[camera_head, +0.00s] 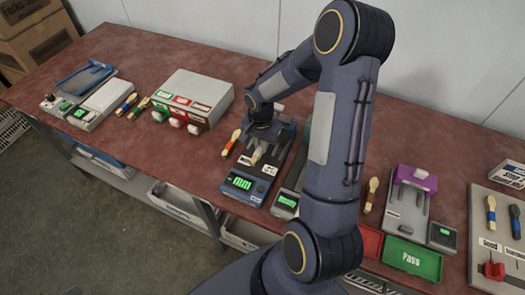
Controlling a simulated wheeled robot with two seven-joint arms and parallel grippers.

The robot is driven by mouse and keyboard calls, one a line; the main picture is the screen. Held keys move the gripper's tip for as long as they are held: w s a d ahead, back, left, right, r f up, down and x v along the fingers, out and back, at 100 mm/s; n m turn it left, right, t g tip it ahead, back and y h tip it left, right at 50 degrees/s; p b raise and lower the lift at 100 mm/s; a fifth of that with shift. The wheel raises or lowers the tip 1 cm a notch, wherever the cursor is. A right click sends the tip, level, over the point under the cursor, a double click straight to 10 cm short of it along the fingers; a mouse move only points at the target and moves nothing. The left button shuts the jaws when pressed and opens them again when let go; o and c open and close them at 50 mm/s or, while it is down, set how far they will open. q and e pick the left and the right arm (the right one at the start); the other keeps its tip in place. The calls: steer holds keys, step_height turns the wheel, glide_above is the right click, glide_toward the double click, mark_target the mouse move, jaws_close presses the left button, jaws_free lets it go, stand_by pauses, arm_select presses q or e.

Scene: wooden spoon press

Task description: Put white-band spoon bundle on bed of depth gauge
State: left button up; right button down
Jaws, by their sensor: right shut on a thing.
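The depth gauge (266,170), a dark blue-grey device with a green "mm" display, stands near the middle of the table. My right gripper (257,141) is low over its bed, pointing down, its fingers partly hidden by its own wrist. It is shut on a pale spoon bundle (256,156), which shows just below the fingers over the bed. The bundle's band colour is too small to make out, and I cannot tell whether it touches the bed. My left gripper is not in view.
An orange-banded bundle (231,143) lies just left of the gauge. A grey box with coloured labels (194,91) stands further left. A second device with a green display (288,201) stands close right, partly behind my arm. A green "Pass" tray (412,259) is at right.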

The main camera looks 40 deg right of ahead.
steer(key=shift+d+f, duration=0.2)
steer(key=shift+f, duration=0.15)
steer(key=shift+w+d+f+b, duration=0.15)
steer(key=shift+f+b, duration=0.9)
steer(key=shift+f, duration=0.55)
steer(key=shift+f, duration=0.15)
steer(key=c, duration=1.4)
jaws_free()
steer(key=shift+c, duration=0.2)
